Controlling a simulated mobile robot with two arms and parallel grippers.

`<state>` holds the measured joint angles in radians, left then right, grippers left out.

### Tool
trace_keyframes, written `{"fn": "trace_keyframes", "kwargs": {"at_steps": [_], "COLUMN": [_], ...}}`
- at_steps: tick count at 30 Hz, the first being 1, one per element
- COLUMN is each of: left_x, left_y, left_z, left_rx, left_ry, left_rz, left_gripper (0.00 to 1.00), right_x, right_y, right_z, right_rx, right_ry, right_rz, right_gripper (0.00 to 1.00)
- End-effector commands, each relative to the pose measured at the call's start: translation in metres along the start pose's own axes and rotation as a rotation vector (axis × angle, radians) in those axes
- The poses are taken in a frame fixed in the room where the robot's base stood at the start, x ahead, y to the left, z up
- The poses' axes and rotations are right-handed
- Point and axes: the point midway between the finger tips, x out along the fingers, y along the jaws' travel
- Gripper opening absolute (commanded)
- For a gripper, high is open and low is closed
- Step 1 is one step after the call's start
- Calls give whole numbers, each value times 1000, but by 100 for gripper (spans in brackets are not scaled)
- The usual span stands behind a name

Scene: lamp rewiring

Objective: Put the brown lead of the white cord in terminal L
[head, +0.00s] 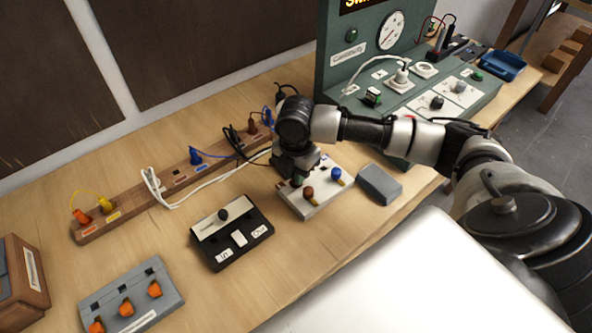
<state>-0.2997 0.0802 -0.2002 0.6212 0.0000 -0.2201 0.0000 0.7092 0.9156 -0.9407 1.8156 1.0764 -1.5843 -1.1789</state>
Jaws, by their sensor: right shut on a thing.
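The white cord (196,196) runs from the wooden rack up and right to my right gripper (293,172). The gripper points down at the back left edge of the white terminal block (321,201) and is shut on the cord's lead end. The lead's brown tip is hidden by the gripper, so I cannot tell whether it touches the block. The terminal letters are too small to read. My left gripper is out of view.
The wooden rack (130,212) holds other coloured leads. A black switch box (232,250), a grey box with orange parts (165,280) and a grey block (379,184) surround the terminal block. A green test panel (340,60) stands behind.

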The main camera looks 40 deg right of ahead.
Motion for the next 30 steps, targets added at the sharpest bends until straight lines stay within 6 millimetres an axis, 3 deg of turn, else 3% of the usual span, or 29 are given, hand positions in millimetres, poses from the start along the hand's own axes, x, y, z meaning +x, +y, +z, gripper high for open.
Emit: {"fn": "trace_keyframes", "kwargs": {"at_steps": [30], "left_x": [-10], "left_y": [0], "left_z": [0], "left_rx": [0], "left_ry": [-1], "left_rz": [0], "left_gripper": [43], "right_x": [0], "right_y": [0], "right_z": [0], "right_rx": [0], "right_ry": [0], "right_rz": [0], "right_gripper": [0]}}
